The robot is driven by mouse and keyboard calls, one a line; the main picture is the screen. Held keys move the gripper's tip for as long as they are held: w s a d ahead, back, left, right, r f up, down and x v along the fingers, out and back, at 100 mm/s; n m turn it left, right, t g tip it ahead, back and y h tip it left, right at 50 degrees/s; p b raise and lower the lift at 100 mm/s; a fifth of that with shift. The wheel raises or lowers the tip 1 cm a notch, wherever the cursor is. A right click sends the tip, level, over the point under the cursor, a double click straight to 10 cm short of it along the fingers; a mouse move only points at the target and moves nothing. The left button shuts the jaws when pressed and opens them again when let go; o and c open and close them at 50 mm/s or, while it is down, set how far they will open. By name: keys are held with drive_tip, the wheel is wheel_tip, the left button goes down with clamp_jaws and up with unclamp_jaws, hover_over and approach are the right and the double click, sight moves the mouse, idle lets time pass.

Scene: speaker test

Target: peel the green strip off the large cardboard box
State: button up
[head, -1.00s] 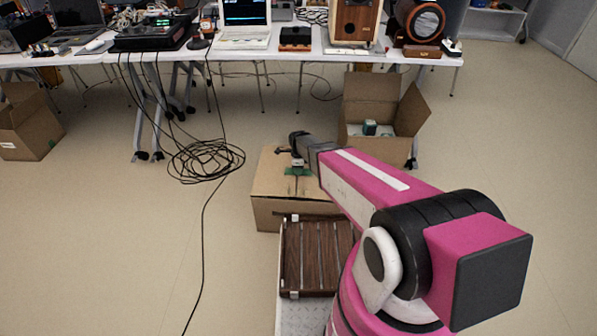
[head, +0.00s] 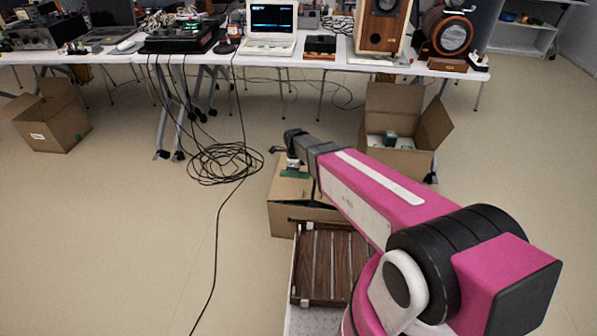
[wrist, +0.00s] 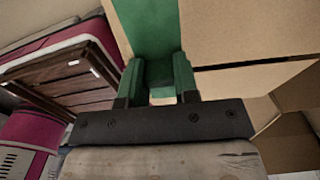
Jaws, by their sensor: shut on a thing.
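The large cardboard box (head: 290,218) stands on the floor in front of me, partly hidden by my arm in the head view. Its tan cardboard (wrist: 240,95) fills the right of the wrist view, with a dark seam across it. The green strip (wrist: 148,25) runs from the top of the wrist view down between the fingers; a small part of the strip (head: 294,174) shows under the gripper in the head view. My gripper (wrist: 158,72) has green fingers and is shut on the strip. In the head view my gripper (head: 292,163) is over the box top. I cannot tell how much of the strip is loose.
A brown slatted wooden crate (head: 330,265) is close to the box's near side. An open carton (head: 400,160) stands behind to the right, another carton (head: 55,125) far left. Coiled black cables (head: 225,163) lie left of the box. A long white table (head: 350,65) crosses the back.

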clamp_jaws()
drive_tip(key=shift+r, duration=1.6)
idle(0.4)
wheel_tip(320, 180, up, 8)
idle(1.0)
drive_tip(key=shift+f, duration=0.1)
